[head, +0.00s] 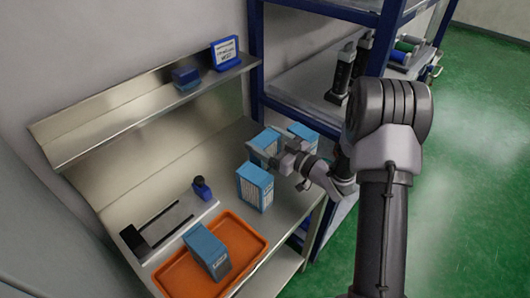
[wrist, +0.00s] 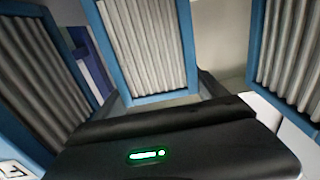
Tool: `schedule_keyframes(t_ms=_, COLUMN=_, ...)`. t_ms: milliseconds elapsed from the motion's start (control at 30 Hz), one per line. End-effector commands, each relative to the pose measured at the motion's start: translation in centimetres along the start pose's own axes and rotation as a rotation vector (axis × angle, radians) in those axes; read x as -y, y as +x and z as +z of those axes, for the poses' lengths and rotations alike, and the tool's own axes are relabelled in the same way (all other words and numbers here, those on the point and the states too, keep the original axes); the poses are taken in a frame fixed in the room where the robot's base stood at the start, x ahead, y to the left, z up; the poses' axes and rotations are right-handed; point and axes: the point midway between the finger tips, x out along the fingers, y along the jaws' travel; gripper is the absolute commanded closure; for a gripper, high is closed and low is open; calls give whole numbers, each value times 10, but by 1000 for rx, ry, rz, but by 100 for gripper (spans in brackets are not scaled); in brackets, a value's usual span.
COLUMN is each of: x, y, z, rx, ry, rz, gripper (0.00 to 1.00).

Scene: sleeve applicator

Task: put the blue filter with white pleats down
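A blue filter with white pleats (head: 266,139) is at my gripper (head: 273,157), over the right part of the steel bench. In the wrist view the same filter (wrist: 147,45) stands between my fingers (wrist: 162,99), its pleated face towards the camera. The fingers are close along both its sides and look shut on it. Its lower part is partly hidden by my gripper in the head view. I cannot tell whether its base touches the bench. Two similar filters flank it: one in front (head: 255,187), also at left in the wrist view (wrist: 40,70), and one behind (head: 302,132).
An orange tray (head: 258,243) with another blue filter (head: 207,250) is at the front of the bench (head: 172,165). A plate with dark rails and a knob (head: 165,222) is to its left. A shelf (head: 140,115) runs above. A blue-framed rack (head: 255,60) stands behind.

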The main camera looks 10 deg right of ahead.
Motion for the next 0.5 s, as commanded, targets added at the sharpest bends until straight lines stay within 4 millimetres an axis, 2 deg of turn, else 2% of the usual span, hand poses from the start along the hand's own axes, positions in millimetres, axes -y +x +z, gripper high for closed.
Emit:
schedule_keyframes(t_ms=33, x=0, y=0, z=0, rx=0, ry=0, rz=0, gripper=58)
schedule_keyframes(t_ms=200, x=0, y=0, z=0, rx=0, ry=0, rz=0, gripper=88)
schedule_keyframes(t_ms=367, x=0, y=0, z=0, rx=0, ry=0, rz=0, gripper=88)
schedule_keyframes(t_ms=433, x=0, y=0, z=-7, rx=0, ry=-1, rz=0, gripper=88)
schedule_keyframes(t_ms=500, x=0, y=0, z=-23, rx=-1, ry=-2, rz=1, gripper=88)
